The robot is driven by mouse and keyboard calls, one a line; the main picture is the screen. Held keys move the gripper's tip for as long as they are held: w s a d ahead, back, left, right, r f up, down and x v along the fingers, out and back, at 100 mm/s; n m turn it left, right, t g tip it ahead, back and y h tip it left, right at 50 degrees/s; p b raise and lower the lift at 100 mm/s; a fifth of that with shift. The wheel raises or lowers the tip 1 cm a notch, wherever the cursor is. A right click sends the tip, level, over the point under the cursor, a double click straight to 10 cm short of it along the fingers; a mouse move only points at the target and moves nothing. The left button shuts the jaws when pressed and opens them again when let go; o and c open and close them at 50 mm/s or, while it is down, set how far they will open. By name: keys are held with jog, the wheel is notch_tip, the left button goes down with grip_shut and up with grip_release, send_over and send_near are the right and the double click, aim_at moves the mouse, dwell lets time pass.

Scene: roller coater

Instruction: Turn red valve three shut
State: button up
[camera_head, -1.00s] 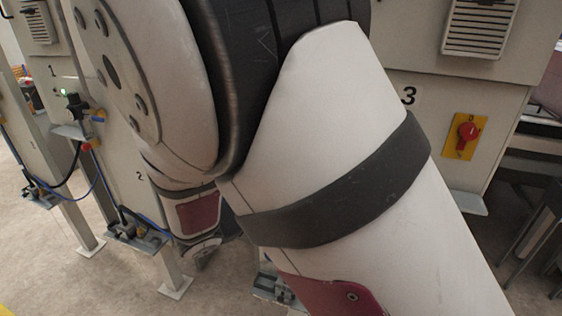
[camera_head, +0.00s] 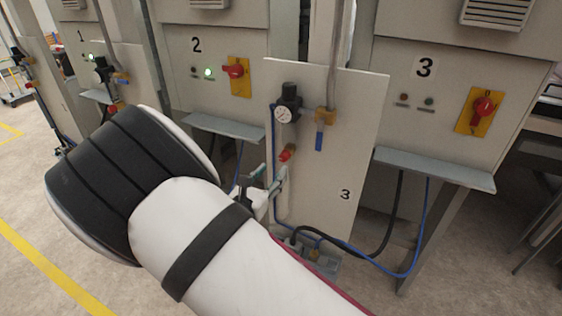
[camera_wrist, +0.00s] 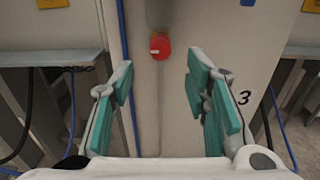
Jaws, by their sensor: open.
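Red valve three (camera_head: 287,153) is a small red knob low on the upright white panel (camera_head: 345,105) marked 3. In the wrist view the round red knob (camera_wrist: 161,46) shows almost face-on, with a small pale mark on it. My gripper (camera_head: 268,181) is in front of the panel, just below and left of the knob in the head view. In the wrist view my gripper (camera_wrist: 161,78) is open and empty, with teal pads on either side. The knob lies beyond the fingertips, roughly centred between them, and no contact shows.
A black regulator with gauge (camera_head: 286,105) and a blue-handled valve (camera_head: 320,136) sit above the knob on the panel. A red switch (camera_head: 483,108) is on cabinet 3 (camera_head: 440,125), right. Blue hoses (camera_head: 405,272) hang low. A shelf (camera_head: 435,168) juts out at right.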

aim_at(282, 160)
jog(key=x, duration=0.6)
jog(key=shift+w+d, duration=0.1)
jog(key=shift+w, duration=0.2)
grip_shut()
